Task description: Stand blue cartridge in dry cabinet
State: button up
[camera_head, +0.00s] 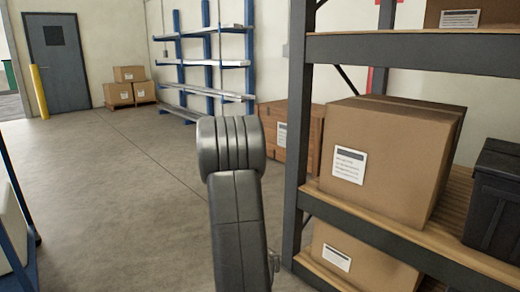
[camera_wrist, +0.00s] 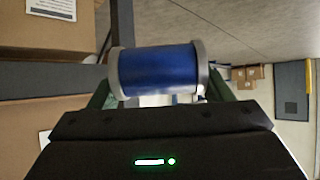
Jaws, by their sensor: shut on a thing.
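The blue cartridge (camera_wrist: 157,70) shows in the wrist view, a blue cylinder with a pale grey cap at each end. It lies crosswise in the picture in front of my gripper (camera_wrist: 160,84). My gripper is shut on it, with a dark green finger showing at each end. The cartridge hides parts of the fingertips. In the head view my arm rises in the middle, and neither the gripper nor the cartridge can be seen there. I see no dry cabinet in either view.
A shelf rack (camera_head: 297,130) stands close on the right, holding a large carton (camera_head: 395,140) and a black bin (camera_head: 497,200). A blue rack (camera_head: 181,60) and small cartons (camera_head: 119,95) stand at the back. Open floor (camera_head: 110,200) lies to the left.

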notch_tip(320, 180, up, 24)
jog(key=s+p, duration=0.2)
jog(key=p, duration=3.1)
jog(key=shift+s+r, duration=0.2)
